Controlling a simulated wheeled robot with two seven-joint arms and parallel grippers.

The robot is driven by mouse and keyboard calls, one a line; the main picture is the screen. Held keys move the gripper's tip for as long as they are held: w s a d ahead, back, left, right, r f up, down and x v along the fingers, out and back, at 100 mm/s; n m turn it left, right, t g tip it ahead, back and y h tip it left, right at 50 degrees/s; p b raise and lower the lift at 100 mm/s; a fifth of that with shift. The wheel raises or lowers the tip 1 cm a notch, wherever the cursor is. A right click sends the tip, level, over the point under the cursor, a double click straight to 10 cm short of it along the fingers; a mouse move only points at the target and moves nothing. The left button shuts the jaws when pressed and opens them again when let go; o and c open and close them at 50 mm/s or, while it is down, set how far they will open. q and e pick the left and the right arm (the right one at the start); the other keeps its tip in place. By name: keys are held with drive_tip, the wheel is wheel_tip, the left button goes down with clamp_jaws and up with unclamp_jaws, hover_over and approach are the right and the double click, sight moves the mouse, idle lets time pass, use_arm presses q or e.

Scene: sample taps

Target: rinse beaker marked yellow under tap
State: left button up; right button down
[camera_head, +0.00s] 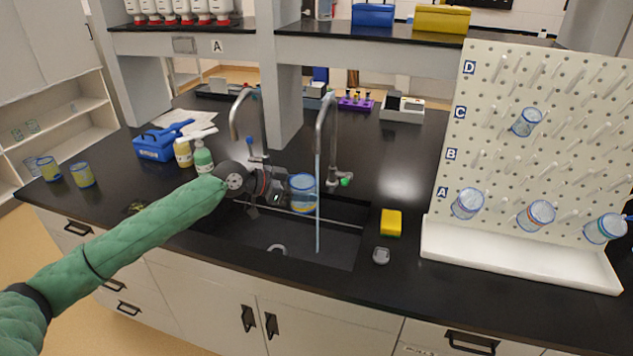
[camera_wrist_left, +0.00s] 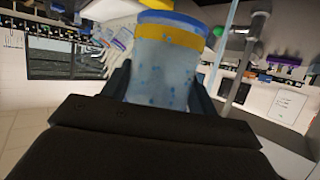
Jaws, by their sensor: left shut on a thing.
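My left gripper (camera_head: 287,191) is shut on the beaker with the yellow band (camera_head: 303,193), which it holds above the sink. In the left wrist view the beaker (camera_wrist_left: 163,65) sits between the two fingers (camera_wrist_left: 160,95), with bluish blotches on its clear wall. The right tap (camera_head: 327,120) is running; its thin water stream (camera_head: 318,225) falls to the sink (camera_head: 345,220). The stream passes at the beaker's right edge in the head view; I cannot tell whether it touches. The left tap (camera_head: 240,112) shows no stream. My right gripper is not in view.
A white pegboard (camera_head: 590,120) with several beakers stands right of the sink, above a white tray (camera_head: 520,262). A yellow sponge (camera_head: 391,222) lies by the sink's right edge. Bottles (camera_head: 203,158) and a blue box (camera_head: 158,145) stand left. The front right counter is mostly clear.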

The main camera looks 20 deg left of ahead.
use_arm(q)
drive_tip(key=shift+s+r+p, duration=0.15)
drive_tip(key=shift+s+r, duration=0.15)
drive_tip(key=shift+s, duration=0.35)
drive_tip(key=shift+s+r+p, duration=0.15)
drive_tip(key=shift+s+r, duration=0.15)
drive_tip(key=shift+s, duration=0.3)
